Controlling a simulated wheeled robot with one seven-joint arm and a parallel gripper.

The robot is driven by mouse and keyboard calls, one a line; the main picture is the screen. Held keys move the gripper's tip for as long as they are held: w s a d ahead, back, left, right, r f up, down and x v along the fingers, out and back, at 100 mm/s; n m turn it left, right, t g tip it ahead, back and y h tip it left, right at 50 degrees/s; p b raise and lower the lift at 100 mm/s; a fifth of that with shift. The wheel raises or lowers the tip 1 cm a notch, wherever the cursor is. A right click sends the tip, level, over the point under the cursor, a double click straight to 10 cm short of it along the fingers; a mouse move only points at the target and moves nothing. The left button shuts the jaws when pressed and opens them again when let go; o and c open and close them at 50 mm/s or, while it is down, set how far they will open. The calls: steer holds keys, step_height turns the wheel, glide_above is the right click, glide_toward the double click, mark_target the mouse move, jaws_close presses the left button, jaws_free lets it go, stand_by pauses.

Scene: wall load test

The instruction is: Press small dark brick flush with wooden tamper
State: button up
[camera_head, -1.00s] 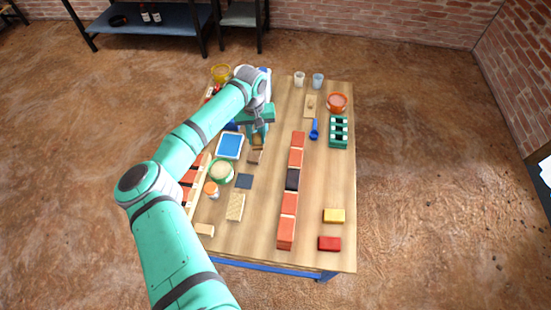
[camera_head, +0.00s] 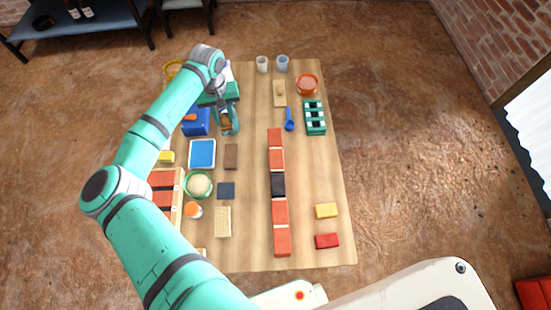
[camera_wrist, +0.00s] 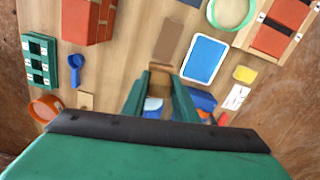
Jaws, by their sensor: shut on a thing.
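The small dark brick (camera_head: 278,185) sits in a row of red bricks (camera_head: 280,213) down the middle of the table, between red bricks at both ends. Whether it stands proud of the row cannot be told. My gripper (camera_head: 226,121) is shut on a wooden block that appears to be the tamper (camera_wrist: 160,78); only part of it shows between the fingers. My gripper is over the far left part of the table, beyond a flat brown block (camera_head: 231,157) and away from the row. The dark brick is out of the wrist view.
A blue tray (camera_head: 202,154), a bowl (camera_head: 198,186) and a dark square (camera_head: 226,191) lie left of the row. Yellow (camera_head: 327,210) and red (camera_head: 327,241) blocks lie to its right. A blue scoop (camera_head: 289,120) and green rack (camera_head: 315,117) stand beyond. The table right of the row is mostly clear.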

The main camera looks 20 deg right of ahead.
steer(key=s+d+r+m, duration=0.2)
steer(key=s+d+m, duration=0.15)
steer(key=s, duration=0.55)
steer(key=s+d+r+m, duration=0.1)
steer(key=s+d+m, duration=0.25)
steer(key=s, duration=0.45)
steer(key=s+d+r+m, duration=0.2)
steer(key=s+d+m, duration=0.15)
steer(key=s, duration=0.55)
steer(key=shift+m, duration=0.25)
steer(key=shift+s+f, duration=0.15)
steer(key=shift+f, duration=2.5)
steer(key=shift+a+f, duration=0.1)
steer(key=shift+f, duration=0.3)
steer(key=shift+f, duration=0.4)
step_height(320, 180, up, 7)
stand_by(0.5)
